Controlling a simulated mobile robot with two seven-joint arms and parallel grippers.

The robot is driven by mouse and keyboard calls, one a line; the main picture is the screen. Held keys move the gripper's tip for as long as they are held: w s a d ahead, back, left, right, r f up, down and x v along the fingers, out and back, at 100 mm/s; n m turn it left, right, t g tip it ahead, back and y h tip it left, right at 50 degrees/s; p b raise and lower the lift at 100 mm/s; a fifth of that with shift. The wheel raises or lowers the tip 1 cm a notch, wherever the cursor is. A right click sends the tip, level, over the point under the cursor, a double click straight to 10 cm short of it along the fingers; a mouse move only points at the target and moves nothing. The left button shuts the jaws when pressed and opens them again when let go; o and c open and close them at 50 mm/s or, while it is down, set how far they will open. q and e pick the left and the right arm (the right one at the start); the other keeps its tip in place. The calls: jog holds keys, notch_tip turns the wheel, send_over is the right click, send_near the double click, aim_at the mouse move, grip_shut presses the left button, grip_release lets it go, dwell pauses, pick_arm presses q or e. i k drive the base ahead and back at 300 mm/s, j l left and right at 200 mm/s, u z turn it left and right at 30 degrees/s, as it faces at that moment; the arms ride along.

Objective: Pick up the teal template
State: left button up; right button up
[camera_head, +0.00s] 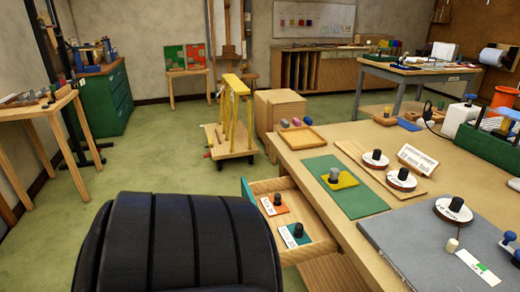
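The teal template (288,238) lies in the open drawer (262,187) at the left of the big workbench. A black knob (298,230) stands up from it, and a white label lies along its left side. An orange template (280,209) with its own black knob and white label lies farther back in the same drawer. Neither of my grippers shows in the head view.
A large black ribbed shape covers the lower left and hides the floor there. On the workbench (385,215) are a green mat (352,203) with a yellow template (347,182), several knobbed round pieces and a grey mat (415,235). Green floor is open left of the drawer.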

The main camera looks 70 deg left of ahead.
aim_at(294, 236)
jog(key=j+u, duration=0.15)
jog(key=u, duration=1.55)
